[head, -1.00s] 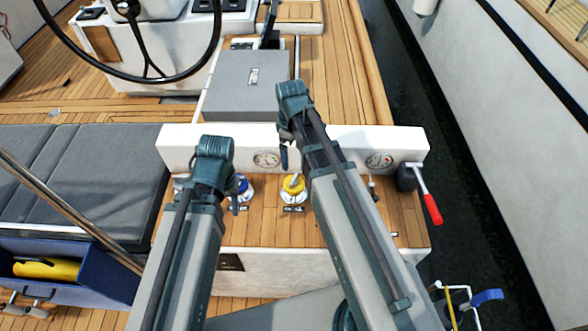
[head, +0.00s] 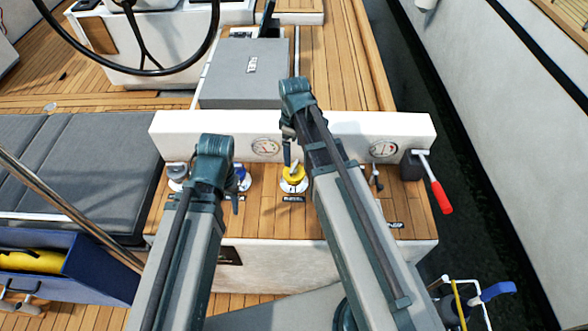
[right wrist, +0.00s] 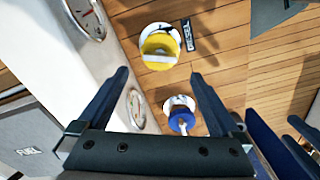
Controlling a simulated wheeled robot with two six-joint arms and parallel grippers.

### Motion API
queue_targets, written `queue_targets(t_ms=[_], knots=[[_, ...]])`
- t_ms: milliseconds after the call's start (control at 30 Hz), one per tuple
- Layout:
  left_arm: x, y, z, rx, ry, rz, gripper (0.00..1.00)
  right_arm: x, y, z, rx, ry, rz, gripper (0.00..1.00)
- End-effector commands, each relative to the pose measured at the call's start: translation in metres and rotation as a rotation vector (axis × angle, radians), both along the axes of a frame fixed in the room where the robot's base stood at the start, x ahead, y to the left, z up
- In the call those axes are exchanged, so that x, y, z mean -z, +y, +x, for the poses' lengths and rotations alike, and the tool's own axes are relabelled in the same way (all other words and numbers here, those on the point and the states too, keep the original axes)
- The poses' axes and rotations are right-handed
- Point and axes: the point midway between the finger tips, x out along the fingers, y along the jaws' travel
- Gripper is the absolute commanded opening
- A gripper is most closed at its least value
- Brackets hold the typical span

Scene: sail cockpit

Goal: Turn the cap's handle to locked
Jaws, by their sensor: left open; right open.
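A yellow cap (head: 293,176) in a white ring sits on the wooden top of the console. In the right wrist view the yellow cap (right wrist: 158,46) shows a pale bar handle across it. A blue cap (right wrist: 181,121) sits beside it; in the head view the blue cap (head: 244,179) is partly hidden by my left gripper. My right gripper (head: 290,150) is open and empty, above and close to the yellow cap; in the right wrist view both caps show beyond its fingers (right wrist: 157,84). My left gripper (head: 228,192) is open, over the blue cap's left side.
A white upright panel (head: 205,132) with round gauges stands just behind the caps. A red-handled lever (head: 440,195) is at the console's right end. A grey box (head: 245,80) and steering wheel lie farther back. A pale capped fitting (head: 178,172) is left of my left gripper.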

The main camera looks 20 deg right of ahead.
Motion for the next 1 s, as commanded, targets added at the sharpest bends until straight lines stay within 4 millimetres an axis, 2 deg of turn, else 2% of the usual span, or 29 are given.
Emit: queue_targets(t_ms=[33,400,567,867,1000], knots=[[0.015,0.0,0.0,0.0,0.0,0.0,0.5,0.015,0.0,0.0,0.0,0.0,0.0,1.0],[0.063,0.0,0.0,0.0,0.0,0.0,0.5,0.063,0.0,0.0,0.0,0.0,0.0,1.0],[0.072,0.0,0.0,0.0,0.0,0.0,0.5,0.072,0.0,0.0,0.0,0.0,0.0,1.0],[0.071,0.0,0.0,0.0,0.0,0.0,0.5,0.071,0.0,0.0,0.0,0.0,0.0,1.0],[0.071,0.0,0.0,0.0,0.0,0.0,0.5,0.071,0.0,0.0,0.0,0.0,0.0,0.75]])
